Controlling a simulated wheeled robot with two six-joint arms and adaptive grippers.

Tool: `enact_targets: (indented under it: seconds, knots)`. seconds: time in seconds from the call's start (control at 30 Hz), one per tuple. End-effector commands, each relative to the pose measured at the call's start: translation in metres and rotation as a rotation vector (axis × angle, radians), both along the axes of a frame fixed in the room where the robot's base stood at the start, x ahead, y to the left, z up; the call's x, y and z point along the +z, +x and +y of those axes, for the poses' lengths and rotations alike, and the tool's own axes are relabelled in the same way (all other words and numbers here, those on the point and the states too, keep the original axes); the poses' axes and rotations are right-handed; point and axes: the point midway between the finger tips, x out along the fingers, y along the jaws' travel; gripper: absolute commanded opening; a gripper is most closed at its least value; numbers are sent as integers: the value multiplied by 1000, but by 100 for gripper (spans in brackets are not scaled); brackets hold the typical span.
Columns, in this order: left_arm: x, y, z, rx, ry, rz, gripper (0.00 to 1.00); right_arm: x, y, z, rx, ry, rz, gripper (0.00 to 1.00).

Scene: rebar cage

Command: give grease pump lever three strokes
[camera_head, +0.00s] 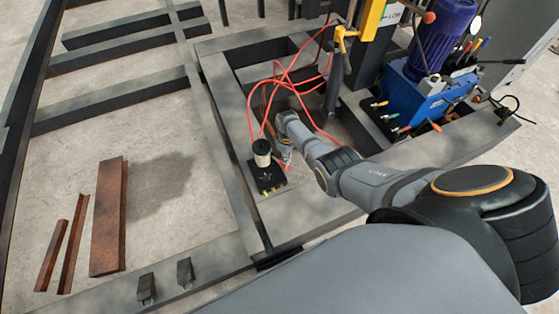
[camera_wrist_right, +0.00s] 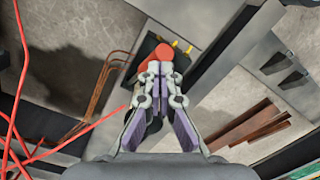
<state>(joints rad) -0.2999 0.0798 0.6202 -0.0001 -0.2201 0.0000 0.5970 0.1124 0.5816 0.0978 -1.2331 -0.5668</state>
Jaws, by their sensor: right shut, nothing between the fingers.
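The grease pump (camera_head: 262,153) has a pale cylinder on a black base with small yellow fittings, standing on the grey frame in the head view. In the right wrist view its black base and yellow fittings (camera_wrist_right: 187,48) show beyond the fingers. A rounded red-orange part (camera_wrist_right: 152,54), which looks like the lever's end, lies just past the fingertips; I cannot tell whether they touch it. My right gripper (camera_wrist_right: 160,72) is shut and holds nothing. In the head view the right gripper (camera_head: 286,153) is right beside the pump, small and partly hidden. My left gripper is not in view.
Red hoses (camera_head: 277,83) loop over the frame behind the right wrist. A blue power unit (camera_head: 415,97) with a purple motor stands at the back right. Rusty steel pieces (camera_head: 109,215) lie on the floor at left. Two small dark blocks (camera_head: 185,271) sit on the front beam.

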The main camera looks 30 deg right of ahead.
Motion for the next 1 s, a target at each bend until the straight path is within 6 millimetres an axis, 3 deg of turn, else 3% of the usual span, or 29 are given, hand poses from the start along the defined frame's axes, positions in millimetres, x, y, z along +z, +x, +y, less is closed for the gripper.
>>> enact_targets:
  seconds: [1.0]
  knots:
    - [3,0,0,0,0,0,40,-20,-19,1,0,1,0,0]
